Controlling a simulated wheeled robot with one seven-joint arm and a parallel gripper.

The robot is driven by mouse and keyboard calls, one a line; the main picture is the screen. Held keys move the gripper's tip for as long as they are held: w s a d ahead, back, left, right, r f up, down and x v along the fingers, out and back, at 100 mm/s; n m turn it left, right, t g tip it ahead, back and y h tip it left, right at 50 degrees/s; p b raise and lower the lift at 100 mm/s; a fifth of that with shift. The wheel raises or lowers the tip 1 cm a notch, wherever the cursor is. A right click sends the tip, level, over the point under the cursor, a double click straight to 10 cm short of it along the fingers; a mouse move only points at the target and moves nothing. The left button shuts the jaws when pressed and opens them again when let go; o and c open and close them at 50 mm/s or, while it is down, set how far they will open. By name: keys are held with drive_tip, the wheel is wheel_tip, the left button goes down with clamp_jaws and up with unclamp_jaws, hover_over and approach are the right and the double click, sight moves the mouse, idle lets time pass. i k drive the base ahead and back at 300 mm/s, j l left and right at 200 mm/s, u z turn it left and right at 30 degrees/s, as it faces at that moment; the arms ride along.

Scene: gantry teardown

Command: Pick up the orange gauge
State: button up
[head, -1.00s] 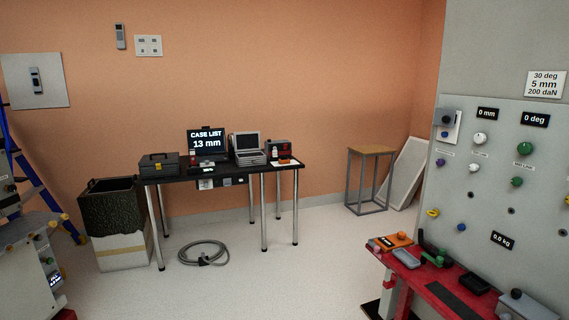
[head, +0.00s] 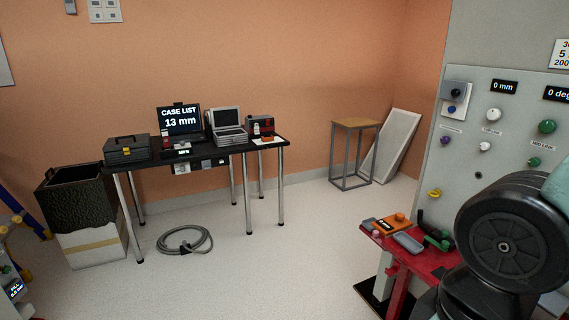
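The orange gauge (head: 378,223), a flat orange block with a small dark display and an orange knob, lies on the near left end of the red bench (head: 414,263) at the lower right of the head view. A grey block (head: 408,242) lies just right of it, and a green-and-black tool (head: 436,236) is beyond that. Black rounded joints of my own arm fill the lower right and hide the rest of the bench. My gripper is not visible, so I cannot see its state.
A grey panel (head: 465,165) with knobs and displays rises behind the bench. A black table (head: 185,155) with a screen, laptop and toolbox stands at the back left. A coiled hose (head: 185,240) lies on the floor before it. A stool (head: 352,150) stands at the back. Floor in the middle is clear.

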sight(268, 138)
drive_tip(key=i+j+u, duration=0.1)
drive_tip(key=i+u, duration=0.4)
drive_tip(key=i, duration=3.4)
drive_tip(key=i+z, duration=0.2)
drive_tip(key=i, duration=0.25)
drive_tip(key=i+j+z, duration=0.1)
drive_tip(key=i+z, duration=0.15)
drive_tip(key=i, duration=0.15)
drive_tip(key=i+j+z, duration=0.2)
drive_tip(key=i, duration=0.2)
